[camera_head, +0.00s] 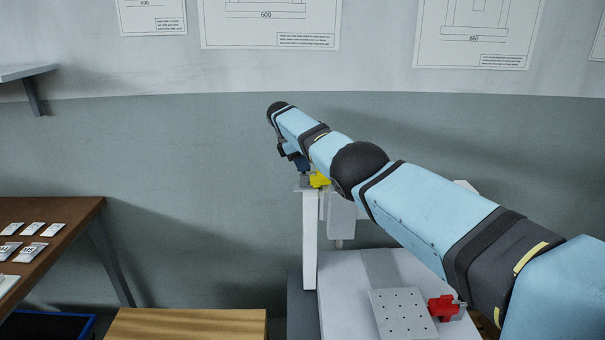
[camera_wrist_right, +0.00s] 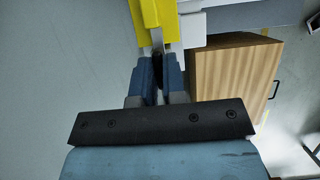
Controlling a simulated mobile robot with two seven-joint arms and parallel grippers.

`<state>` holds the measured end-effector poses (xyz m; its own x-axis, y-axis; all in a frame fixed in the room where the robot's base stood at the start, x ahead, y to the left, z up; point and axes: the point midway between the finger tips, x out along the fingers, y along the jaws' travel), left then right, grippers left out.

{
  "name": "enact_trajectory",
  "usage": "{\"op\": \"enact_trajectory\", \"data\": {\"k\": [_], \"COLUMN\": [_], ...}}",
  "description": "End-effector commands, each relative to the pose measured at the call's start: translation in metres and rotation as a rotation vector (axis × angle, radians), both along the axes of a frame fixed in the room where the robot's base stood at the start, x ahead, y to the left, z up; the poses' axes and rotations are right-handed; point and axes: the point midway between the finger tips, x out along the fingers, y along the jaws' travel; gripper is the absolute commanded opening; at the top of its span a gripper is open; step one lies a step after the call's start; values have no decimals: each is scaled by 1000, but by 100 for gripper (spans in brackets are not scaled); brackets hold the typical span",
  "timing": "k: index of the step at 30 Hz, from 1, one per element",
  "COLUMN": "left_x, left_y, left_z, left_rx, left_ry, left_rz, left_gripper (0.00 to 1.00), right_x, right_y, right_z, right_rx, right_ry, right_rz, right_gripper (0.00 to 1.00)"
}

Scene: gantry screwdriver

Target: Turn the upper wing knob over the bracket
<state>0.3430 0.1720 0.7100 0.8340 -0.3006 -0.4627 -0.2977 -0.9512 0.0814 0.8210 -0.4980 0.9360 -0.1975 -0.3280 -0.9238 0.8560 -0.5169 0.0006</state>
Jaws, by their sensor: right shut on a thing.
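A yellow part (camera_head: 319,180) sits on the gantry top just right of the fingers. It also shows beyond the fingertips in the wrist view (camera_wrist_right: 148,14). The bracket cannot be clearly made out. My left gripper is out of view.
A pale machine bed (camera_head: 345,295) carries a perforated plate (camera_head: 403,315) and a red part (camera_head: 442,307) below my right arm. A wooden cabinet (camera_head: 185,325) stands left of it. A brown table (camera_head: 60,225) with small cards is at far left. The wall is behind.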

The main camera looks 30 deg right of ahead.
Motion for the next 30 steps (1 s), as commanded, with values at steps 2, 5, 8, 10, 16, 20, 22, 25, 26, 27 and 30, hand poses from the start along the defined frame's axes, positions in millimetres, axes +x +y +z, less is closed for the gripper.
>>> {"op": "enact_trajectory", "data": {"k": [2, 5, 8, 10, 16, 20, 22, 25, 26, 27, 30], "left_x": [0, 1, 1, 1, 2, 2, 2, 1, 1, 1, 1], "left_y": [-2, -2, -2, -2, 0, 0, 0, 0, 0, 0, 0], "left_z": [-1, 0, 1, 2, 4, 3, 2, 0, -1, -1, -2], "left_rx": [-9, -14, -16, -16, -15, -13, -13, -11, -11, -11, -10], "left_ry": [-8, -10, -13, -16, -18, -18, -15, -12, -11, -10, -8], "left_rz": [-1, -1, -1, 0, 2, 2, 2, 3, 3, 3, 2], "left_gripper": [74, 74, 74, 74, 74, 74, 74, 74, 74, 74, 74], "right_x": [0, 0, 0, 0, 0, -1, 0, 0, 0, 0, 0], "right_y": [0, -1, -1, -1, -1, -1, -1, -1, -1, -1, 0], "right_z": [-2, -1, -1, 0, 0, 0, 0, 0, 0, 0, 0], "right_rx": [1, 1, 1, 1, 1, 1, 1, 1, 1, 1, 1], "right_ry": [1, 2, 1, 2, 1, 1, 1, 1, 1, 1, 1], "right_rz": [-10, -18, -22, -24, -25, -25, -23, -23, -23, -22, -22], "right_gripper": [0, 0, 0, 0, 0, 20, 36, 36, 36, 36, 36]}}
